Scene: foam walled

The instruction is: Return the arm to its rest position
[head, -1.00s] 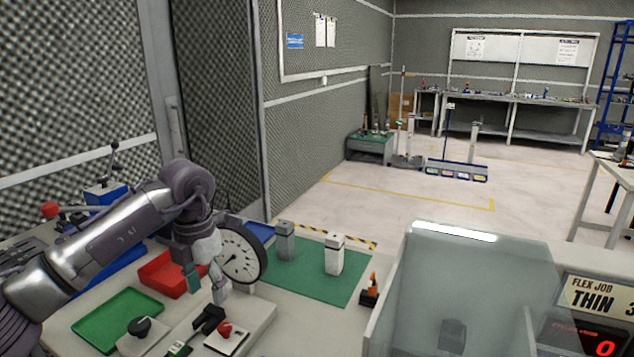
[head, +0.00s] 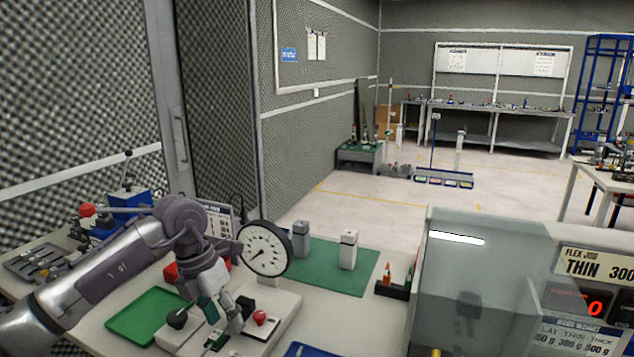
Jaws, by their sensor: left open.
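My left arm reaches in from the left edge of the head view. Its gripper (head: 222,318) points down over a white base plate (head: 283,309) that carries a round dial gauge (head: 264,248). The gripper is open, and I see nothing held in it. A red knob (head: 260,317) is just right of the fingers, and a black knob (head: 177,318) is to their left. My right gripper is not in view.
A green tray (head: 146,315) lies left of the gripper. A green mat (head: 335,277) with two grey blocks lies behind the plate. A clear-walled enclosure (head: 478,275) with a red display stands at right. A blue press (head: 128,196) stands at back left.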

